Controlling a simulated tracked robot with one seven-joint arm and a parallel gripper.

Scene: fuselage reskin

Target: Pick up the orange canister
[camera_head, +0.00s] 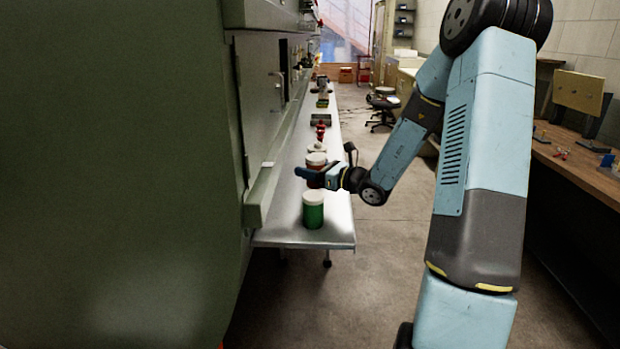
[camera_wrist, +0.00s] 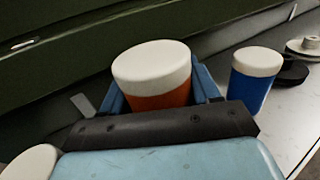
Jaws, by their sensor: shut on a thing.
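The orange canister (camera_wrist: 160,99) with a white lid is between the two blue fingers of my gripper (camera_wrist: 165,90) in the wrist view. My gripper is shut on it. In the head view the orange canister (camera_head: 316,160) shows its white lid and a little of its side above my gripper (camera_head: 312,176), which covers its lower part. It appears upright over the metal bench. I cannot tell whether its base touches the bench.
A green canister (camera_head: 313,212) with a white lid stands at the bench's (camera_head: 285,236) near end. A blue canister (camera_wrist: 255,83) stands just right of the orange one in the wrist view. A dark green panel (camera_head: 110,180) borders the bench's left side.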

